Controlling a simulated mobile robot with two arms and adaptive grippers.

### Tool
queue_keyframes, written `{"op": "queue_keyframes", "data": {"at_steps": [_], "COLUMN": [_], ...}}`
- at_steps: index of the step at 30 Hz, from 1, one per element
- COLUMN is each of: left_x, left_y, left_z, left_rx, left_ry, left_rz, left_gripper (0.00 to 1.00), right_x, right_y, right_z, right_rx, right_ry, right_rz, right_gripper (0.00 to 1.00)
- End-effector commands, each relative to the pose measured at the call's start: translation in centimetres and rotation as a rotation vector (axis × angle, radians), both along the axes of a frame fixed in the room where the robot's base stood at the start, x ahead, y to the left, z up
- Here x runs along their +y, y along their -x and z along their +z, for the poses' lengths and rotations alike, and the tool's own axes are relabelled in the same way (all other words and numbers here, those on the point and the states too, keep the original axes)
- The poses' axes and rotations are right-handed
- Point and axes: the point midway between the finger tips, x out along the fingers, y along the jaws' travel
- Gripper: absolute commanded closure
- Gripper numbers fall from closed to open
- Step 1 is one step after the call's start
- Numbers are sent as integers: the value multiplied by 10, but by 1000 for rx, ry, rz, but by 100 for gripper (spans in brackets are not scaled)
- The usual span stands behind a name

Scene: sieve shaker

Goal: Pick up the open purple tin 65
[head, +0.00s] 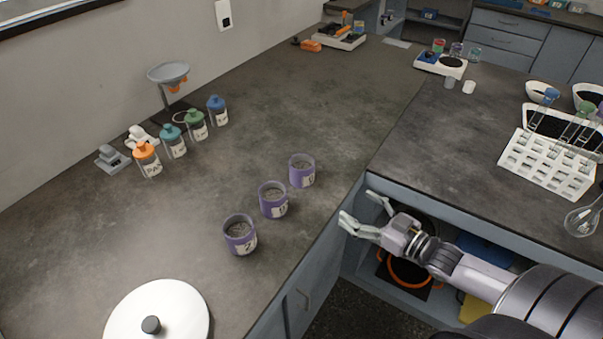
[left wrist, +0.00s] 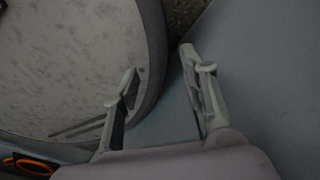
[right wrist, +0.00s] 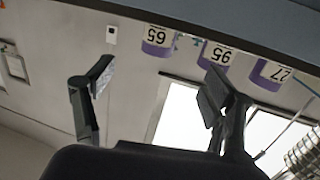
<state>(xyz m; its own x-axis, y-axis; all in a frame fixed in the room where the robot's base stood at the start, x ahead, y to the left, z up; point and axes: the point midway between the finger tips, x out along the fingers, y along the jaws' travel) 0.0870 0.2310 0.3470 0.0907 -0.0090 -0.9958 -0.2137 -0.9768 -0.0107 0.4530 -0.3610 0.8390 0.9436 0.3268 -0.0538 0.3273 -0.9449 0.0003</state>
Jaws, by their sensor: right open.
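Three open purple tins with grey contents stand upright in a slanting row on the dark bench. The tin labelled 65 (right wrist: 158,38) is leftmost in the right wrist view, which appears upside down. It seems to be the farthest tin in the head view (head: 302,171), where its label is too small to read. My right gripper (head: 357,207) is open and empty, right of the tins and past the bench's edge, apart from them. My left gripper (left wrist: 160,75) shows only in the left wrist view, fingers apart and empty.
Tin 95 (head: 273,200) and tin 27 (head: 240,235) stand nearer in the same row. Several lidded jars (head: 174,142) stand to the left, a white round lid (head: 157,315) in front. A second bench with a white rack (head: 548,164) is at right. Bench around the tins is clear.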

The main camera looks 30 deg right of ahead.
Motion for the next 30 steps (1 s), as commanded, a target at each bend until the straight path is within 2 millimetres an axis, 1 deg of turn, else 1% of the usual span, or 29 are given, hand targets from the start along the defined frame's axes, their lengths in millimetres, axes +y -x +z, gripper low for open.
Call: {"op": "queue_keyframes", "data": {"at_steps": [2,7,18,22,30], "left_x": [-1,0,3,4,5], "left_y": [3,6,3,1,-2], "left_z": [-1,-1,-1,0,2], "left_rx": [4,9,3,1,-3], "left_ry": [0,0,-3,-4,-5], "left_rz": [0,0,0,1,2], "left_gripper": [60,60,60,60,60], "right_x": [4,12,32,37,43], "right_y": [-8,-34,-92,-106,-121], "right_z": [3,2,-2,-3,-5], "right_rx": [-8,-10,-7,-6,-4], "right_ry": [-4,-4,-2,-2,-3], "right_rz": [4,3,1,1,2], "right_gripper": [23,23,23,23,23]}}
